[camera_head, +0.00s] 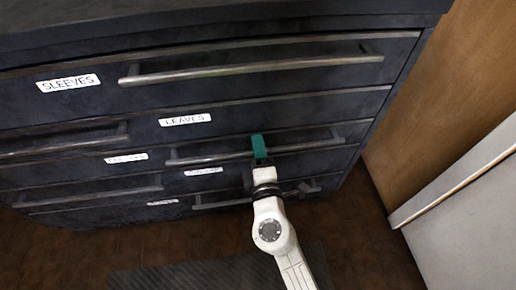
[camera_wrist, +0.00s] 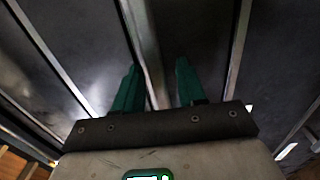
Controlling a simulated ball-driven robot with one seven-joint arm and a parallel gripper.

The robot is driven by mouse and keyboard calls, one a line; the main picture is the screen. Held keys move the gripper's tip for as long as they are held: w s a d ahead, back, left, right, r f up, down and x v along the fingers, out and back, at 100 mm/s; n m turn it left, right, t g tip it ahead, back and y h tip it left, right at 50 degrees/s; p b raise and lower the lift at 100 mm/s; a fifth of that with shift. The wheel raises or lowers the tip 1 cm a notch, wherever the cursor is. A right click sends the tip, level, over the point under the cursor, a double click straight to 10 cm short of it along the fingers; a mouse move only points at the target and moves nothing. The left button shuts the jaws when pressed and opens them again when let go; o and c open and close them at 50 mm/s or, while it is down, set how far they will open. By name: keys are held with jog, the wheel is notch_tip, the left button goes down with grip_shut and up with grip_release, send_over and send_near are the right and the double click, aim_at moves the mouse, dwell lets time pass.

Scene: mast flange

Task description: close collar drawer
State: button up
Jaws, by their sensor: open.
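A dark chest of drawers (camera_head: 200,95) fills the head view, with bar handles and small white labels. I read "SLEEVES" (camera_head: 68,83) and "LEAVES" (camera_head: 185,120); the smaller lower labels (camera_head: 204,171) are too small to read, so I cannot tell which drawer is the collar drawer. My gripper (camera_head: 259,142), with green fingers, is in front of the right-hand drawers, over the bar handle (camera_head: 205,158) below the "LEAVES" label. In the wrist view my gripper (camera_wrist: 157,85) is open, and a grey bar (camera_wrist: 147,45) runs between its fingers. Contact is unclear.
A brown wooden panel (camera_head: 445,105) and a pale panel (camera_head: 475,190) stand close on the right. A dark ribbed mat (camera_head: 190,275) lies on the brown floor (camera_head: 60,255). Another bar handle (camera_head: 225,203) lies lower, partly behind my arm.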

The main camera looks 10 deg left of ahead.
jog(key=v, duration=1)
jog(key=shift+s, duration=0.3)
